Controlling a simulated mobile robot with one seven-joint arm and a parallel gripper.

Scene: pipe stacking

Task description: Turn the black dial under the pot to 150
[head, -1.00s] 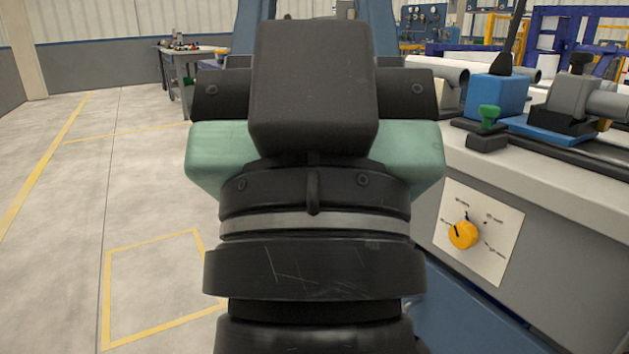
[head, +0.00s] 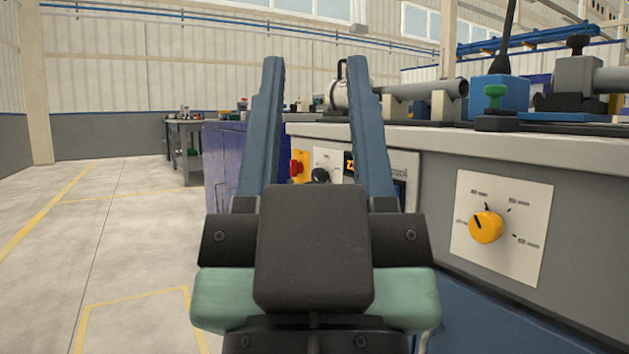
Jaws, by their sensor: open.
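My gripper (head: 316,64) is open and empty, its two long blue fingers pointing away from me and up. Between the fingers, farther off, the black dial (head: 320,175) shows on a white panel on the front of the bench. Its pointer and scale are too small to read. A silver rounded vessel with a dark handle, likely the pot (head: 346,93), stands on the bench above, partly hidden by the right finger. An orange-lit display (head: 350,164) beside the dial is partly covered by that finger.
A yellow knob (head: 486,227) on a white plate is on the near bench front at right. A red switch on yellow (head: 298,168) is left of the dial. Pipes and clamps (head: 440,90) line the bench top (head: 560,140). Open floor (head: 110,220) lies left.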

